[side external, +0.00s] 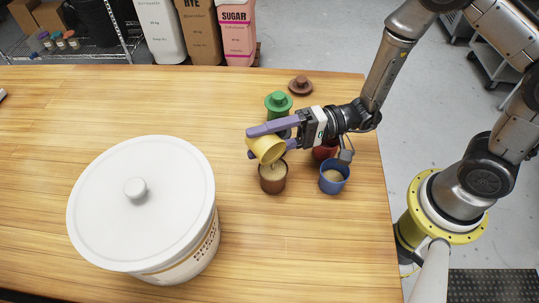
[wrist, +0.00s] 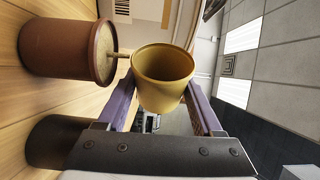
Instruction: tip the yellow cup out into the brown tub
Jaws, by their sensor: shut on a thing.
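The yellow cup (side external: 268,149) is tipped steeply over, its mouth toward the brown tub (side external: 273,180) just below it. My gripper (side external: 252,143) is shut on the yellow cup, one purple finger on each side; the wrist view also shows the yellow cup (wrist: 163,85) between the fingers. In the wrist view the brown tub (wrist: 62,50) appears on its side, with tan contents at its mouth. A thin tan stream (wrist: 119,53) runs between the cup's rim and the tub's mouth.
A blue cup (side external: 334,178) with tan contents stands right of the tub, with a red cup (side external: 325,150) behind it, partly hidden. A green lidded pot (side external: 278,104) and a brown lid (side external: 299,86) lie farther back. A large white lidded bin (side external: 150,205) stands at left.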

